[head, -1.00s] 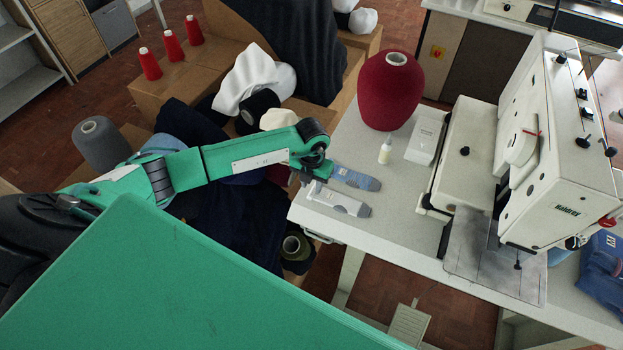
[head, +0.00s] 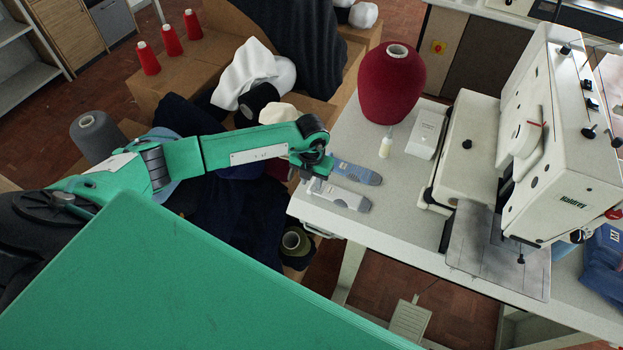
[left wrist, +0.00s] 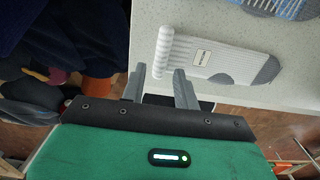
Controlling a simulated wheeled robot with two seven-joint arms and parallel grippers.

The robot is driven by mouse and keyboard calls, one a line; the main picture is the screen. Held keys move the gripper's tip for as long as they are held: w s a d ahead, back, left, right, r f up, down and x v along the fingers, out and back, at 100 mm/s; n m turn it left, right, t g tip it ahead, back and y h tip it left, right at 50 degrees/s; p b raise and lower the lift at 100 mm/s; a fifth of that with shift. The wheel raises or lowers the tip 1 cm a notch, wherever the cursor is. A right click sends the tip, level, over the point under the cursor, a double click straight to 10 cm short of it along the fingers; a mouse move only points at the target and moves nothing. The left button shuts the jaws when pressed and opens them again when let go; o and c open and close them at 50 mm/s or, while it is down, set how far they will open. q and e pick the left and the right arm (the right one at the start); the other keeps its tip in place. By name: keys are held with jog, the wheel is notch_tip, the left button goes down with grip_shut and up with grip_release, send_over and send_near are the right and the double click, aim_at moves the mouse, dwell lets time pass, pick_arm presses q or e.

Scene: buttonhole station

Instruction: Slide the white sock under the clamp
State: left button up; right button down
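The white sock (head: 343,196) lies flat near the table's left edge, its grey toe to the right. My left gripper (head: 314,180) is over the table's left edge by the cuff. In the left wrist view its two fingers (left wrist: 160,72) are apart and empty, the tips close to the cuff. The white machine (head: 562,180) stands at the right over a metal plate (head: 475,250); its clamp is not clearly visible. My right gripper is not in view.
A blue-grey sock (head: 356,173) lies just behind the white one. A red yarn cone (head: 390,88), a small bottle (head: 386,146) and a white box (head: 425,134) stand farther back. The table (head: 400,215) is bare between the white sock and the machine.

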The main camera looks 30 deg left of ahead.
pick_arm(q)
jog(key=shift+f+b, duration=0.5)
jog(key=shift+f, duration=0.35)
jog(key=shift+r, duration=0.1)
jog(key=c, duration=0.7)
jog(key=shift+o, duration=0.2)
jog(key=shift+r+p, duration=1.6)
jog(key=shift+r, duration=0.95)
